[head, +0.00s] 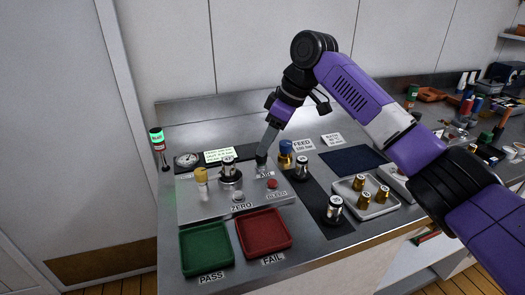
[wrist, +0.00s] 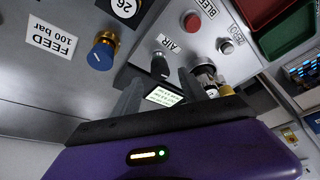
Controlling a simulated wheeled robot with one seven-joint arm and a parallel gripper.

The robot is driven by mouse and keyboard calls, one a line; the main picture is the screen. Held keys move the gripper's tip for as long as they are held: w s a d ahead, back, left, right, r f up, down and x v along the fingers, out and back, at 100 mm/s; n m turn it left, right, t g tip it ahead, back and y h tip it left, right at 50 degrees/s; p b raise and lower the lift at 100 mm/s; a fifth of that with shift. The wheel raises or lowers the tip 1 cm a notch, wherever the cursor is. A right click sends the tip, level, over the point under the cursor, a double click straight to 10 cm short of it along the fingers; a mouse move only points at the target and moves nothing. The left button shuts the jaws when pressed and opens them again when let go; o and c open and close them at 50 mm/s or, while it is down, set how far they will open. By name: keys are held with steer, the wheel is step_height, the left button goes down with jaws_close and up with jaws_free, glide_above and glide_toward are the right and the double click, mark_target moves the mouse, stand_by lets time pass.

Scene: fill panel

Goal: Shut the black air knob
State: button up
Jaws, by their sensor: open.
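The black air knob (head: 262,159) stands on the grey panel near its back edge, and the gripper partly covers it in the head view. In the wrist view the black knob (wrist: 160,66) stands beside the AIR label, upright from the panel. My gripper (head: 267,146) is above the knob with its fingers pointing down. In the wrist view my gripper (wrist: 159,82) is open and empty, with one finger to each side of the knob's line. The knob shows just beyond the fingertips; I cannot tell whether they touch it.
A blue-and-brass FEED knob (wrist: 102,52) stands close beside the gripper. A red BLEED button (head: 272,184), a ZERO button (head: 238,196) and a metal fitting (head: 229,172) are on the panel. Green PASS (head: 207,272) and red FAIL (head: 265,252) trays lie in front. A tray (head: 375,210) holds brass pieces.

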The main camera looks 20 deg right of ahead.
steer(key=shift+x, duration=2)
jaws_close()
